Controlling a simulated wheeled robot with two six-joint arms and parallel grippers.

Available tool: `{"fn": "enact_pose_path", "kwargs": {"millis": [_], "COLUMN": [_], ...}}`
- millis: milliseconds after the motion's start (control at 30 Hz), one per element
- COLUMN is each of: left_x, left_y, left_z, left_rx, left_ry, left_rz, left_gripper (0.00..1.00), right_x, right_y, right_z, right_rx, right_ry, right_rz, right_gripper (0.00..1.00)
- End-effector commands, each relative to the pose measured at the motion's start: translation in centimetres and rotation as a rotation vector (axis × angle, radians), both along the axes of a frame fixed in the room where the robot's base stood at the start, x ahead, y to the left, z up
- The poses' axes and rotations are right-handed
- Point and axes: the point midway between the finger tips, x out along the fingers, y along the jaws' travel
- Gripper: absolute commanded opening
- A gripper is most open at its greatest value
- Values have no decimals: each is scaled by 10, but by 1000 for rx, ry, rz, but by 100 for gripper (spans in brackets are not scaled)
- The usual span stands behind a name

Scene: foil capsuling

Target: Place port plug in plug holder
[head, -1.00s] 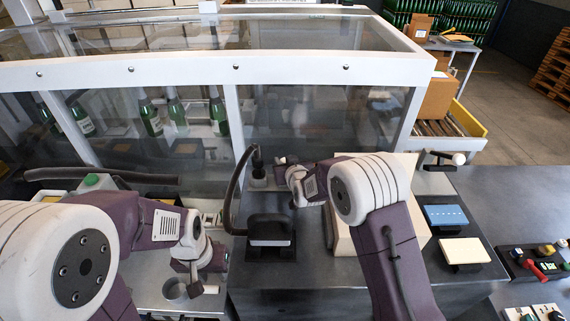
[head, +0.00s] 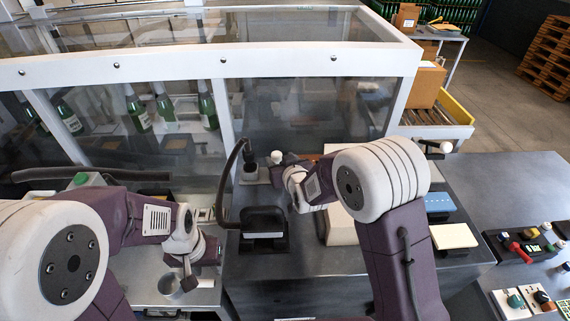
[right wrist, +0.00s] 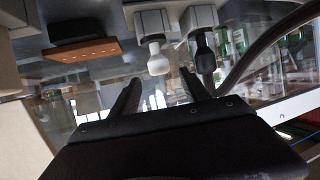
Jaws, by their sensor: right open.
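A white round-headed piece (right wrist: 158,62), apparently the port plug, stands in a pale block (right wrist: 153,22), apparently its holder, in the right wrist view. Its white head (head: 277,157) shows at the back of the bench in the head view. My right gripper (right wrist: 160,76) is open and empty, its fingertips apart and lined up with the white head, which appears just beyond them. In the head view the right gripper (head: 284,168) is partly hidden by its wrist. My left gripper (head: 182,280) is low beside a grey cup (head: 169,287); its jaws are unclear.
A dark hose (head: 228,178) arches beside the right gripper, its end in a neighbouring block (head: 249,173). A black stand (head: 264,222) is in front. A glass-walled enclosure (head: 300,108) with bottles rises behind. The bench at right has coloured pads (head: 454,236).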

Motion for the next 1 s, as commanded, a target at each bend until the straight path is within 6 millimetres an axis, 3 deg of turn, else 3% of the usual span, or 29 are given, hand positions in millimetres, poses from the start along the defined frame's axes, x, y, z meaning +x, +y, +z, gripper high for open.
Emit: {"fn": "enact_pose_path", "kwargs": {"millis": [133,333,833,1000], "left_x": [0,0,0,0], "left_y": [0,0,0,0], "left_z": [3,5,6,37], "left_rx": [0,0,0,0], "left_ry": [0,0,0,0], "left_rz": [0,0,0,0], "left_gripper": [36,36,36,36], "right_x": [-27,-47,-49,-49], "right_y": [-7,-12,-13,-13], "right_z": [13,21,22,53], "right_rx": [1,1,1,1], "right_ry": [-1,0,-1,-1], "right_rz": [1,0,0,0], "right_gripper": [55,55,55,55]}}
